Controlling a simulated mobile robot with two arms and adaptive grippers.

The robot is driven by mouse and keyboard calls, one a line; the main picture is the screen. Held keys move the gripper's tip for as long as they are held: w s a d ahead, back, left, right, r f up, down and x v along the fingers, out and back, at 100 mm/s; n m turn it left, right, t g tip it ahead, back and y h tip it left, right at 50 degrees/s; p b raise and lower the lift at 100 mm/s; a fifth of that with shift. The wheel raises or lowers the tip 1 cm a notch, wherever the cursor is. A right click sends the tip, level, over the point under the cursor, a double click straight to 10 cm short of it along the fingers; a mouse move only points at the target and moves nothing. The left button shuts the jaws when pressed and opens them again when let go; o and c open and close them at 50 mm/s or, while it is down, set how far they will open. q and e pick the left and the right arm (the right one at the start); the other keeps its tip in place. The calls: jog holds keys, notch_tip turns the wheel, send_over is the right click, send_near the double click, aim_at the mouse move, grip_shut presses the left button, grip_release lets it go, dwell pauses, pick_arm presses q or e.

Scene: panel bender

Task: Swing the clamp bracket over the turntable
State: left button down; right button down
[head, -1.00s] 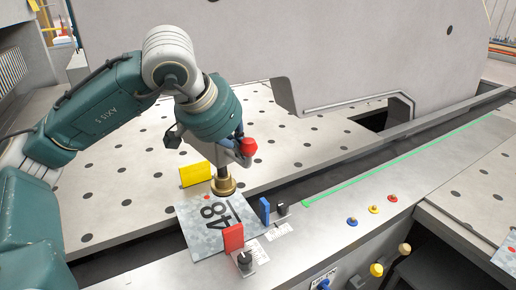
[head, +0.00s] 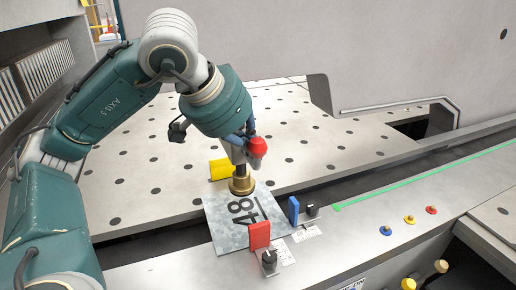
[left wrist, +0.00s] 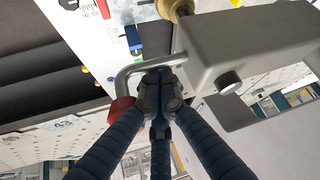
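The clamp bracket shows in the left wrist view as a thick grey arm (left wrist: 240,50) with a bent rod handle ending in a red knob (left wrist: 122,110). The knob also shows in the head view (head: 258,146). The bracket's brass clamp foot (head: 241,184) is over the back edge of a metal sheet marked 48 (head: 225,235); I cannot tell whether it touches. My left gripper (left wrist: 160,92) is closed around the rod beside the knob; in the head view my wrist hides much of the bracket. The turntable is not clearly visible, perhaps under the sheet. My right gripper is not in view.
Yellow (head: 220,168), blue (head: 293,210) and red (head: 260,236) blocks stand around the sheet. A perforated table (head: 140,205) lies behind. A large grey machine panel (head: 390,60) stands at the back. Coloured buttons (head: 409,219) and a green strip (head: 420,172) are to the right.

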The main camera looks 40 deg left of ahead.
pick_arm(q)
jog(key=v, duration=1.2)
dwell(0.6)
